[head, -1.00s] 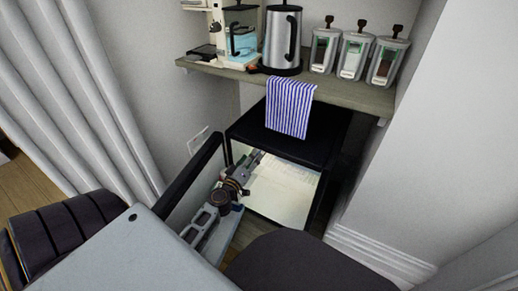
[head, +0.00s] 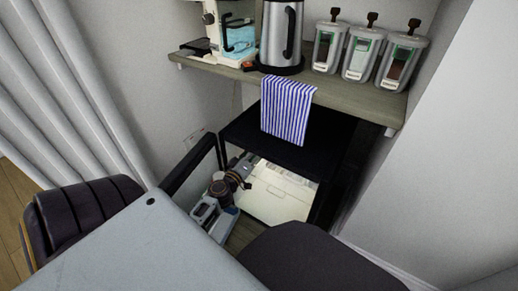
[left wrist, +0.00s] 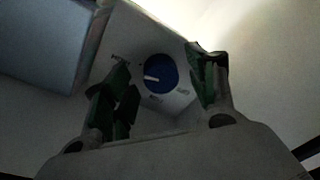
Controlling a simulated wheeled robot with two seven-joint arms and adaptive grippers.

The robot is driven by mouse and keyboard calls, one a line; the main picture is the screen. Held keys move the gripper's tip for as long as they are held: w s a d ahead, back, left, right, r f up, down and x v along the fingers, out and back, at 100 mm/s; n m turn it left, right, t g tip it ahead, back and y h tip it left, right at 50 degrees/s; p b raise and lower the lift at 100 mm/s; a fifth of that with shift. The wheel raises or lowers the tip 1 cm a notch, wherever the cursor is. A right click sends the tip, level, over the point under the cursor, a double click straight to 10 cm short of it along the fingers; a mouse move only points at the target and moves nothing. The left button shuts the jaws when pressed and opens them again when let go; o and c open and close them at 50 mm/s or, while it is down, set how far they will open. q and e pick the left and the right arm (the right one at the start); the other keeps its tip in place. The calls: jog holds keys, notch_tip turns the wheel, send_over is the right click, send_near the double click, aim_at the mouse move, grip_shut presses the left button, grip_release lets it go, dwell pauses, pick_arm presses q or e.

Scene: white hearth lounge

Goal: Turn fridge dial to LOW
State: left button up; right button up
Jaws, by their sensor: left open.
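The small black fridge (head: 240,130) stands under the shelf with its door (head: 188,165) swung open to the left. My left gripper (head: 246,163) reaches into its lit interior; its tips are hard to see in the head view. In the left wrist view, the blue round dial (left wrist: 160,73) sits on a pale housing (left wrist: 135,40). Its white pointer mark points left. Small labels around the dial are too blurred to read surely. My left gripper (left wrist: 160,85) is open, with one green-padded finger on each side of the dial; contact cannot be told. My right gripper is not in view.
A striped cloth (head: 287,110) hangs from the shelf (head: 340,92) over the fridge front. A kettle (head: 281,40), a coffee maker (head: 228,30) and several clear canisters (head: 361,52) stand on the shelf. A blue box (left wrist: 40,40) is left of the dial housing. A wall closes the right side.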

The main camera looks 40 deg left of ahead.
pick_arm(q)
jog(key=shift+w, duration=0.25)
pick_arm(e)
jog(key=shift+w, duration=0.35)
pick_arm(q)
jog(key=c, duration=1)
